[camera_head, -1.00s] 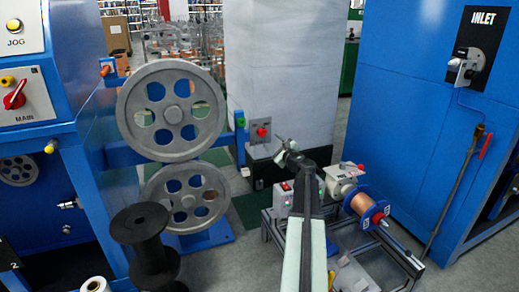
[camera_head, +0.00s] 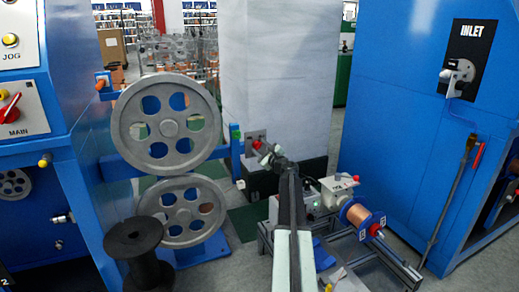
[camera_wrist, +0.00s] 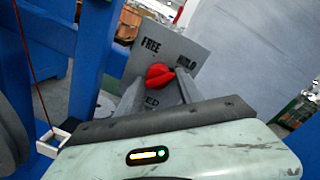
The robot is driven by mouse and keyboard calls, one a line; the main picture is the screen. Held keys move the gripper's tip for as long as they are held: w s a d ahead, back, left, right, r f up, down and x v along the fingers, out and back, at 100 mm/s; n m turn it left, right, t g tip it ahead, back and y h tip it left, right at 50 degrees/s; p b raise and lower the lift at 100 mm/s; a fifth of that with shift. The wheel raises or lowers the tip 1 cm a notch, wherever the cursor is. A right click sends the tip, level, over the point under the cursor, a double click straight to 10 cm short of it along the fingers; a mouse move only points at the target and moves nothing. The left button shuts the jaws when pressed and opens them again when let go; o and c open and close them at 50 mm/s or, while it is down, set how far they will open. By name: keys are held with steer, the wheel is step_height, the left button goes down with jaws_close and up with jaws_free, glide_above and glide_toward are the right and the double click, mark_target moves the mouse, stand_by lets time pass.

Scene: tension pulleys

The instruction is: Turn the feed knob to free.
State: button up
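The red feed knob (camera_wrist: 159,76) sits on a grey plate (camera_wrist: 172,48) in the wrist view. The plate reads FREE at upper left and HOLD at upper right; lower lettering is partly covered. The knob's pointing direction is hard to tell. My gripper (camera_wrist: 160,84) is open, one finger on each side of the knob; whether they touch it is unclear. In the head view my gripper (camera_head: 264,152) is at the small knob plate (camera_head: 249,138) beside the pulleys, and the red knob (camera_head: 257,144) shows just beyond it.
Two grey pulleys (camera_head: 168,124) stand left of the plate, on a blue frame. A black spool (camera_head: 134,240) is in front. A copper spool stand (camera_head: 362,216) is right of my arm, near the blue INLET cabinet (camera_head: 405,120). A pale column (camera_head: 275,75) rises behind the plate.

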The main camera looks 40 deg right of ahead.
steer(key=shift+a, duration=0.1)
jaws_close()
steer(key=shift+n, duration=0.4)
steer(key=n, duration=0.1)
steer(key=n+p, duration=0.1)
steer(key=n, duration=0.1)
steer(key=shift+a+r+n, duration=0.15)
steer(key=shift+n, duration=0.15)
steer(key=n, duration=0.3)
steer(key=shift+n+g+p, duration=0.3)
steer(key=n, duration=0.5)
steer(key=shift+s+d+r+g+h+p, duration=0.1)
steer(key=shift+d+g+h+p, duration=0.15)
steer(key=shift+g+h+p, duration=0.1)
steer(key=shift+n, duration=1)
steer(key=shift+a, duration=0.1)
